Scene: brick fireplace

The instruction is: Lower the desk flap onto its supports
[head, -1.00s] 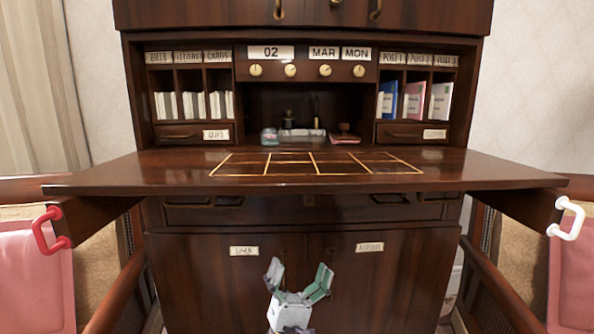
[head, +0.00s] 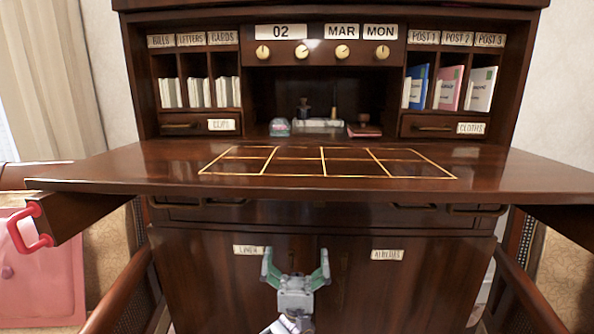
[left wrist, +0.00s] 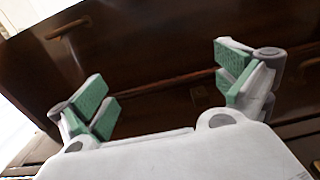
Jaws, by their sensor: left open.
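The desk flap (head: 480,178) lies down and level across the front of the desk, with a gold grid inlaid in its top. A pulled-out support (head: 80,217) with a red handle (head: 30,228) is under its left end. Another support (head: 560,222) is under its right end, its handle out of view. Whether the flap touches the supports is hard to tell. My left gripper (head: 296,268) is open and empty, below the flap's front edge and in front of the lower cabinet doors. Its spread fingers also show in the left wrist view (left wrist: 165,90). My right gripper is not in view.
Pigeonholes with letters (head: 200,92) and coloured booklets (head: 449,88) stand behind the flap. A stamp pad (head: 364,131) and small items sit at the back. Chair arms (head: 122,290) flank the desk at both sides. The flap top is clear.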

